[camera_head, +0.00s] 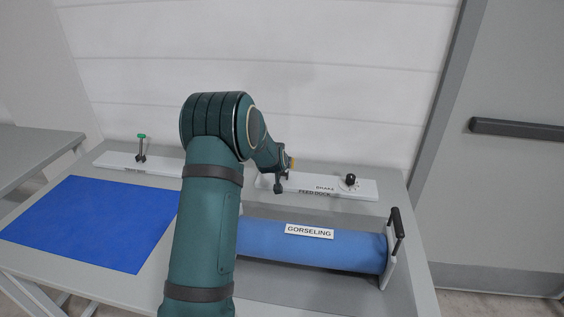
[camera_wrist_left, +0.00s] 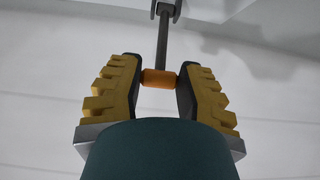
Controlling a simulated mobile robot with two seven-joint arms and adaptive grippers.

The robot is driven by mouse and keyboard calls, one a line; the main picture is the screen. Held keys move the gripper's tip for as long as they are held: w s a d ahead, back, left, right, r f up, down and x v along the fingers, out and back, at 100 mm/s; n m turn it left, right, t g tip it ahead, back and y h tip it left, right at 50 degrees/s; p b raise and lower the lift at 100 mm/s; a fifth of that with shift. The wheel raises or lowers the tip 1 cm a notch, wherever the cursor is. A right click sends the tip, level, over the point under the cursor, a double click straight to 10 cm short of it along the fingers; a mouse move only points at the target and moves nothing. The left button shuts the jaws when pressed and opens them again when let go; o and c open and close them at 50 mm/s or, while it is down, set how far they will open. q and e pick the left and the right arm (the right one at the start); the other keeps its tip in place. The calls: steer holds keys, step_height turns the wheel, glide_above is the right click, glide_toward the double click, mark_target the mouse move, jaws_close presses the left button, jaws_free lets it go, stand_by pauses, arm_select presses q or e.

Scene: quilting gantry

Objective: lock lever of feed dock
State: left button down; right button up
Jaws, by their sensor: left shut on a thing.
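The feed dock (camera_head: 325,189) is a white board labelled "FEED DOCK" at the back of the table in the head view. In the left wrist view, a lever (camera_wrist_left: 162,40) shows as a grey rod with an orange grip (camera_wrist_left: 158,78). My left gripper (camera_wrist_left: 160,76) has its yellow-and-black fingers closed on the two ends of that grip. In the head view, my arm hides most of the gripper and the lever; only a bit of yellow shows above the dock's left part. My right gripper is in neither view.
A blue roll (camera_head: 320,250) labelled "GORSELING" lies in front of the dock, with a black handle (camera_head: 397,223) at its right end. A black knob (camera_head: 350,180) stands on the dock's right. A green-topped lever (camera_head: 141,146) stands back left, behind a flat blue sheet (camera_head: 92,222).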

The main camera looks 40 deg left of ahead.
arm_select(q)
steer(key=shift+s+d+f, duration=0.2)
steer(key=shift+s+f, duration=0.1)
steer(key=shift+f, duration=0.1)
stand_by(0.5)
steer(key=c, duration=0.5)
jaws_free()
steer(key=shift+c, duration=0.2)
steer(key=shift+r, duration=0.1)
steer(key=v, duration=1.2)
